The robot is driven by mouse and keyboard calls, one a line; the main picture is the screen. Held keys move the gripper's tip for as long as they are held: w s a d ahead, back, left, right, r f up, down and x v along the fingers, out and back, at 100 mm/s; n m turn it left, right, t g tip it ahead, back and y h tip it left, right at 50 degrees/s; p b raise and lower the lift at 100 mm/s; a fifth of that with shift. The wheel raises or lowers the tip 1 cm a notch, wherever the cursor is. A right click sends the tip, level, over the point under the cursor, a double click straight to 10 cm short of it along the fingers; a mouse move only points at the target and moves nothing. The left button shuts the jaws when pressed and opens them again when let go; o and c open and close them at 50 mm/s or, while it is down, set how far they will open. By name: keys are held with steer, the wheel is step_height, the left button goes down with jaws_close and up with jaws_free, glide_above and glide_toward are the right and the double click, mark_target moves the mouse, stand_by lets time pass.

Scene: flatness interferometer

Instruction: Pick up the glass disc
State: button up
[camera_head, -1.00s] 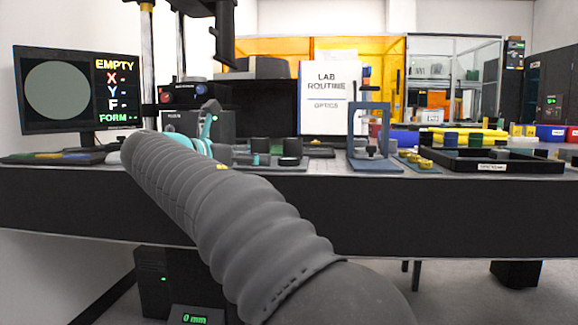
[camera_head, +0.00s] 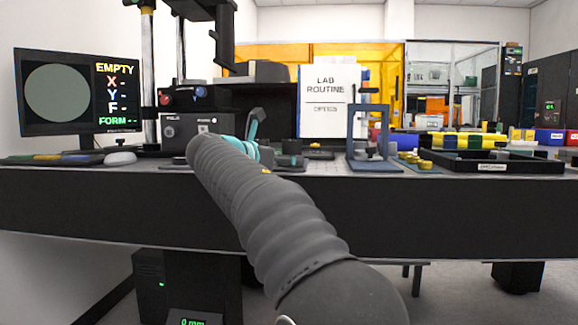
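My gripper (camera_head: 254,133) is past the far end of my grey ribbed arm, over the front part of the bench. Only part of its teal body and one dark finger show; my arm hides the rest. I cannot tell whether it is open or shut. I cannot make out the glass disc in this view. Low dark round pieces (camera_head: 291,147) stand on the bench just right of my gripper. The monitor (camera_head: 67,92) at the left shows a plain grey circle and the word EMPTY.
A blue upright frame (camera_head: 352,130) stands right of my gripper, before the white LAB ROUTINE board (camera_head: 329,80). A black tray (camera_head: 533,165) lies at the right. The instrument column (camera_head: 225,35) rises behind at the left. A white mouse (camera_head: 120,158) lies by the monitor.

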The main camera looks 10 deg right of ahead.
steer(key=c, duration=0.8)
steer(key=shift+r, duration=0.1)
steer(key=shift+c, duration=0.2)
